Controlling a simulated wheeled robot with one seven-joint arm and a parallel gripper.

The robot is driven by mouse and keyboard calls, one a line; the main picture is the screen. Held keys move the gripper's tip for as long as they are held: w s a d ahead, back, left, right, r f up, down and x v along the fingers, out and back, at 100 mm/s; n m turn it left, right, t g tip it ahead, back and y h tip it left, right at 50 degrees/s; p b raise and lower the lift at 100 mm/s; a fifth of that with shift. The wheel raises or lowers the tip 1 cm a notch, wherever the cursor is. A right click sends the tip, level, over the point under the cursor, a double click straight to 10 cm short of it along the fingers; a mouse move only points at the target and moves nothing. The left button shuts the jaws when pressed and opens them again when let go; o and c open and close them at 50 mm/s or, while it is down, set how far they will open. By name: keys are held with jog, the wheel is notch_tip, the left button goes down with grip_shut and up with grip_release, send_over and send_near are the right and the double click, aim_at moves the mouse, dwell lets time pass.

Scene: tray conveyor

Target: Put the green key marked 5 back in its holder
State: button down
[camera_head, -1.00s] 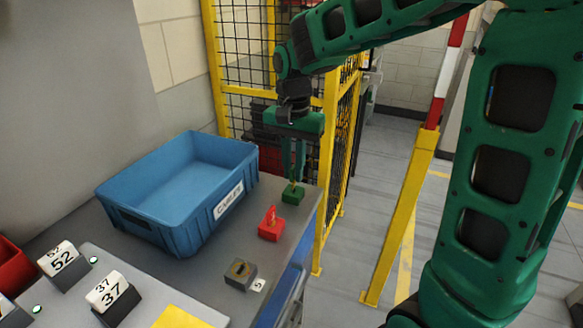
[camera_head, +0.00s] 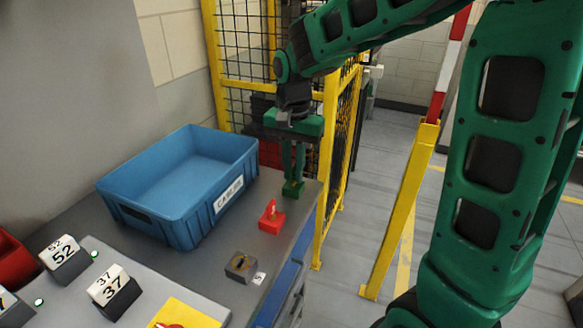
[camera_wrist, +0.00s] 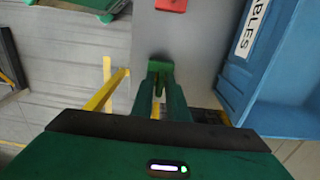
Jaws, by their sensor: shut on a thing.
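The green key (camera_head: 293,190) is a small green block with a part standing up from its top. It is at the far right end of the grey bench, and it also shows in the wrist view (camera_wrist: 160,68). My gripper (camera_head: 293,181) points down over it, with its fingers (camera_wrist: 158,80) shut on the upright part, which they mostly hide. The block appears to be still at bench height; I cannot tell whether it touches the bench. A dark grey holder (camera_head: 236,272) stands nearer on the bench, beside a small white tag (camera_head: 259,278) whose mark seems to be 5.
A red block with an upright key (camera_head: 271,219) stands between the green key and the grey holder. A blue bin (camera_head: 180,185) is to the left. Number blocks 52 (camera_head: 65,262) and 37 (camera_head: 115,293) stand nearer left. A yellow mesh fence (camera_head: 328,150) rises behind the bench's right edge.

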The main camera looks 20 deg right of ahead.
aim_at(294, 167)
jog(key=shift+f, duration=0.45)
jog(key=c, duration=1.6)
grip_release()
jog(key=shift+c, duration=0.2)
notch_tip(294, 167, up, 11)
jog(key=shift+w+f, duration=0.1)
jog(key=shift+d, duration=0.1)
jog(key=s+d+f+n, duration=0.1)
jog(key=s+d+f, duration=0.2)
jog(key=s+d, duration=0.2)
jog(key=s+d+f, duration=0.3)
jog(key=s+d, duration=0.3)
jog(key=s, duration=0.6)
jog(key=s+d+f+n, duration=0.1)
jog(key=s+d+f, duration=0.3)
jog(key=s, duration=0.5)
jog(key=shift+s+d+n, duration=0.2)
jog(key=shift+d+n, duration=0.1)
jog(key=shift+d, duration=0.8)
